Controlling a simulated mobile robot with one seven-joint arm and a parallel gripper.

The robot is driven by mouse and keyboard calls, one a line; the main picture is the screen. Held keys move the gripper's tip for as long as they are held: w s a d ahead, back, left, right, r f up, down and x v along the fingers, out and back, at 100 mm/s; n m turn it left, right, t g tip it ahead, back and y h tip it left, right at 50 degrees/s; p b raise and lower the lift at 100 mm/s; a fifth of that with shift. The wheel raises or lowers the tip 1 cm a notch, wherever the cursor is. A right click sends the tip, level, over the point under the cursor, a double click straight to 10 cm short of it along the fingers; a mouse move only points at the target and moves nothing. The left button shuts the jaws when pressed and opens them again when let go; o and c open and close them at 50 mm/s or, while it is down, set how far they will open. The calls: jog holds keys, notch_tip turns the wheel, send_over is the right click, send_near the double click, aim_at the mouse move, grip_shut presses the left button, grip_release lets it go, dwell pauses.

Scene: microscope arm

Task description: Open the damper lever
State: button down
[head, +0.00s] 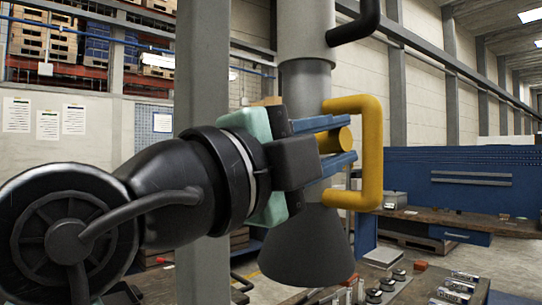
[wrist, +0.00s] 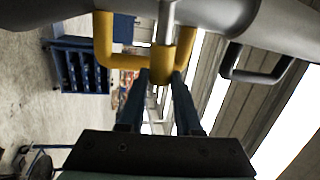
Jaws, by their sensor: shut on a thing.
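The damper lever shows as a short yellow cylindrical grip (head: 336,141) beside the grey duct in the head view. In the wrist view its yellow grip (wrist: 163,62) sits at the end of a thin grey rod. My gripper (head: 348,140) has its two blue fingers above and below this grip and is shut on it. In the wrist view the fingertips (wrist: 160,76) lie on either side of the grip. The fingers partly hide the lever in the head view, and its rod cannot be seen there.
A yellow U-shaped handle (head: 372,150) stands on the duct just right of my fingertips. The grey duct (head: 306,95) widens into a dark hood (head: 307,245) below. A black handle (head: 364,22) is higher up. A workbench (head: 470,222) stands at the right.

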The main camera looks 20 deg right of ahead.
jog(key=shift+f+m+b, duration=0.3)
jog(key=shift+m, duration=0.2)
jog(key=c, duration=0.6)
grip_release()
jog(key=b+v, duration=0.1)
jog(key=v, duration=1.2)
jog(key=shift+b, duration=0.35)
jog(key=shift+f, duration=0.1)
